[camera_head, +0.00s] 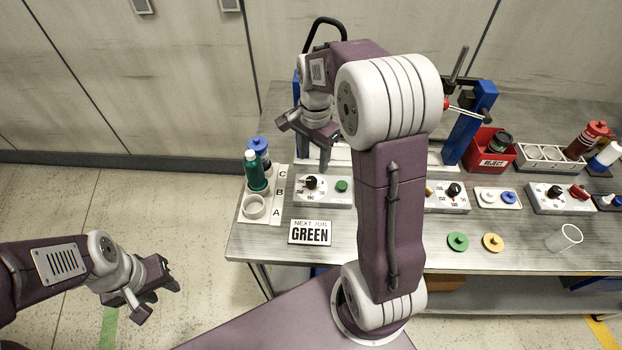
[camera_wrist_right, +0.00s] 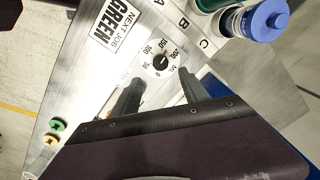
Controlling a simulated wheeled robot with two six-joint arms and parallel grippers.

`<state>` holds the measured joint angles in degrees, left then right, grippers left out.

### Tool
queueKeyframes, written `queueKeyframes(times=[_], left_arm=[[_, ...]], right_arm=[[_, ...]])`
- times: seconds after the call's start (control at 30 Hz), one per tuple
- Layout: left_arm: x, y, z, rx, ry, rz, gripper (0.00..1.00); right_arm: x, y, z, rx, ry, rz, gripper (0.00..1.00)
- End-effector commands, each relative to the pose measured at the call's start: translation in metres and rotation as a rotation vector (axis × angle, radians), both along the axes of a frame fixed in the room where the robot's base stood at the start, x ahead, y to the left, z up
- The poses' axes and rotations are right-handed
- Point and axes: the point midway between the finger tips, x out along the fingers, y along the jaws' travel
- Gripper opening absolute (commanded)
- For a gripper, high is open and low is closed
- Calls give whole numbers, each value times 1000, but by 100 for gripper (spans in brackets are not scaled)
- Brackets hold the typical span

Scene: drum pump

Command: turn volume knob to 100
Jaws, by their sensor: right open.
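The volume knob (camera_head: 311,182) is a small black knob on a pale panel (camera_head: 322,202) at the table's left part, beside a green button (camera_head: 342,186). In the right wrist view the knob (camera_wrist_right: 160,62) sits inside a printed scale with 0, 50, 100, 150 and 200; I cannot tell reliably which number its mark points at. My right gripper (camera_head: 306,149) is open above and behind the panel, its fingers apart from the knob. In the wrist view my right gripper (camera_wrist_right: 160,86) has its fingers spread just below the knob. My left gripper (camera_head: 158,303) looks open and empty, over the floor.
A rack (camera_head: 277,207) labelled A, B, C holds green and blue-capped bottles left of the panel. A "NEXT JOB GREEN" sign (camera_head: 311,232) lies in front. My right arm hides the table's middle. Other knob panels, a red reject bin (camera_head: 490,153) and discs stand to the right.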

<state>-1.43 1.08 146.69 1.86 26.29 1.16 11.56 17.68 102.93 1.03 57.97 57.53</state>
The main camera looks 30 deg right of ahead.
Motion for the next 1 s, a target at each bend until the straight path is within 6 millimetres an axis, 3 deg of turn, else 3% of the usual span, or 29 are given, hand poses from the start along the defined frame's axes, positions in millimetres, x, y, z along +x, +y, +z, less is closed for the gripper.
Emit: queueKeyframes(times=[0.43, 0.8, 0.83, 1.0], left_arm=[[0, 0, -9, 0, 0, 0, 36], [0, 0, -9, 0, 0, 0, 36], [0, 0, -9, 0, 0, 0, 36], [0, 0, -9, 0, 0, 0, 36]], right_arm=[[1, 1, -78, 1, 3, 1, 52], [2, 1, -90, 0, 0, 1, 52], [2, 1, -90, 0, 0, 1, 50], [2, 1, -89, 0, 1, 1, 2]])
